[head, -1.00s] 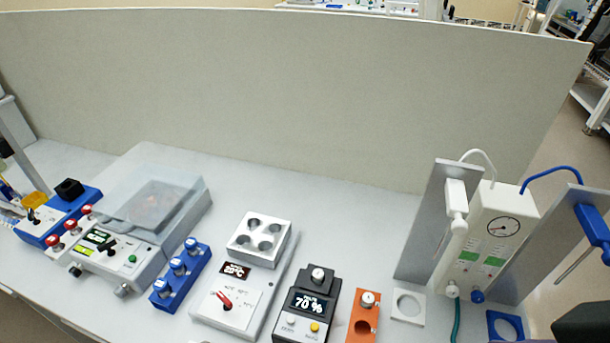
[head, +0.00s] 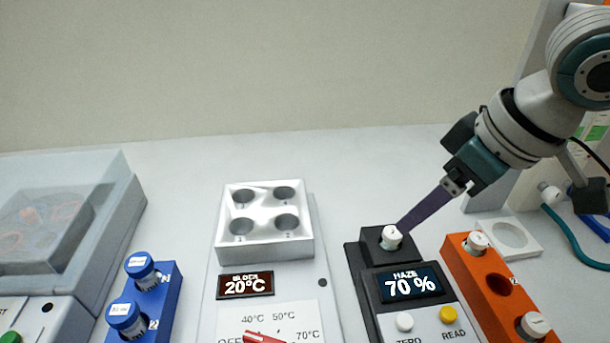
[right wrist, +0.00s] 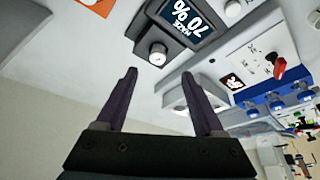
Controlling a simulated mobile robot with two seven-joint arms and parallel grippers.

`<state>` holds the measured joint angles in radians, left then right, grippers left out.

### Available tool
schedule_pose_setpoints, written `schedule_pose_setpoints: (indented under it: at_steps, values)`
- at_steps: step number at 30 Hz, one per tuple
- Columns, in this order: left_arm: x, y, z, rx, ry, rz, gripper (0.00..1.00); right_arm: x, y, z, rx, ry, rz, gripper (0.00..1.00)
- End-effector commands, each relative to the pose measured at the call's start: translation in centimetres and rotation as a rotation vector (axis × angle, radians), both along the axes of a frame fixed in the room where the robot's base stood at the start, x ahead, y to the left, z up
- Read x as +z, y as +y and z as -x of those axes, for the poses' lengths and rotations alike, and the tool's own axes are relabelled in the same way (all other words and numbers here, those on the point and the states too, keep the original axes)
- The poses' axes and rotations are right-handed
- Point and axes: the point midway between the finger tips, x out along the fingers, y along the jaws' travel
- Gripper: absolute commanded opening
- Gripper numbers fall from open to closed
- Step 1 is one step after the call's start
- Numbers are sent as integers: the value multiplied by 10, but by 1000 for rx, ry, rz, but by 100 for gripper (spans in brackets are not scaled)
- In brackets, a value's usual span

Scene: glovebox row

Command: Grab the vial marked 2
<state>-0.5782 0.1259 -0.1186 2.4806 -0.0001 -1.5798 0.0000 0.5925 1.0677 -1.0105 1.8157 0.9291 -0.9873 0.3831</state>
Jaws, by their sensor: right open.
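A white-capped vial (head: 392,237) stands upright in the well of the black haze meter (head: 372,275); any number on its cap is too small to read. My right gripper (head: 403,226) is open, its purple fingers pointing down at this vial from the upper right. In the right wrist view the cap (right wrist: 158,53) lies just beyond the gap between the two fingertips (right wrist: 158,75), not visibly gripped. The orange rack (head: 455,258) holds two white-capped vials (head: 477,241) (head: 534,324) with an empty hole between them, beside a small white 2. My left gripper is not in view.
A heater block (head: 226,222) with empty wells, its display reading 20°C, stands left of the haze meter. A blue rack (head: 165,300) with blue-capped vials is further left. A white holder (head: 535,250) with a round hole lies right of the orange rack.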

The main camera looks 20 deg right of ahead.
Motion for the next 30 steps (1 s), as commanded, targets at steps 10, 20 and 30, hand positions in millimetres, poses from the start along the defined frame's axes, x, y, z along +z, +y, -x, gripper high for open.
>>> schedule_pose_setpoints:
  at_steps: [10,20,30]
  values:
    - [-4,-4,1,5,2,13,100,-34,6,-15,4,0,1,70]
    - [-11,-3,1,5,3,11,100,-72,10,-33,4,0,0,70]
    - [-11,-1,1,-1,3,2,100,-74,10,-34,6,0,1,64]
